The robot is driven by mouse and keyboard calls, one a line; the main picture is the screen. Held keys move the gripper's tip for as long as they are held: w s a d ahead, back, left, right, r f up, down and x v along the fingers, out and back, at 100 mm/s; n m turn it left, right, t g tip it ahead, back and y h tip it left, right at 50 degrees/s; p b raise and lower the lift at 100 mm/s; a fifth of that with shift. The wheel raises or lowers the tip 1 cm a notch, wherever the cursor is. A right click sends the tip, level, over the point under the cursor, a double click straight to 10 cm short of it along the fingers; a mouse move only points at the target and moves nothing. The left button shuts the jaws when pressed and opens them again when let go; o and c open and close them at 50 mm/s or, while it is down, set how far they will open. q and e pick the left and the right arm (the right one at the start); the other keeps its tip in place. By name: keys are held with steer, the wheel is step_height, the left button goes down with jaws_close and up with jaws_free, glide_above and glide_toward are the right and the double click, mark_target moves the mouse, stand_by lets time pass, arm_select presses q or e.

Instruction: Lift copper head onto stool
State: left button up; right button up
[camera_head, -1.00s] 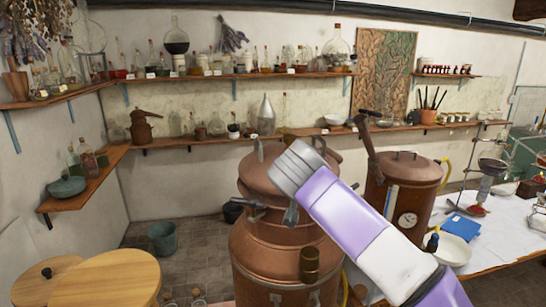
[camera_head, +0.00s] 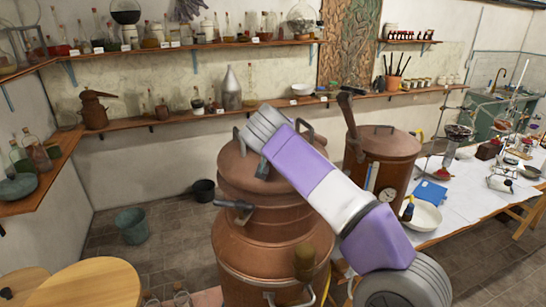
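A big copper still (camera_head: 265,235) stands at the centre, close to me. Its domed copper head (camera_head: 235,165) has loop handles at the sides. My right arm comes in from the lower right and reaches over the head, covering part of it. My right gripper (camera_head: 262,168) shows only as a small grey piece below the wrist, against the dome. Whether it touches the head, and whether its fingers are apart, is hidden. A round wooden top, likely the stool (camera_head: 95,286), is at the lower left, with nothing on it. My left gripper is out of view.
A second copper vessel (camera_head: 393,160) stands behind right, by the white-covered table (camera_head: 460,205) with a white bowl (camera_head: 424,215). Another round wooden piece (camera_head: 25,282) is at far left. Buckets (camera_head: 132,226) stand on open floor. Shelves (camera_head: 190,115) line the walls.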

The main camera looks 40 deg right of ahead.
steer(key=shift+s+d, duration=0.1)
steer(key=shift+s, duration=0.1)
steer(key=shift+w, duration=0.25)
steer(key=c, duration=0.5)
steer(key=shift+s, duration=0.15)
steer(key=c, duration=0.7)
jaws_close()
steer(key=shift+r, duration=0.25)
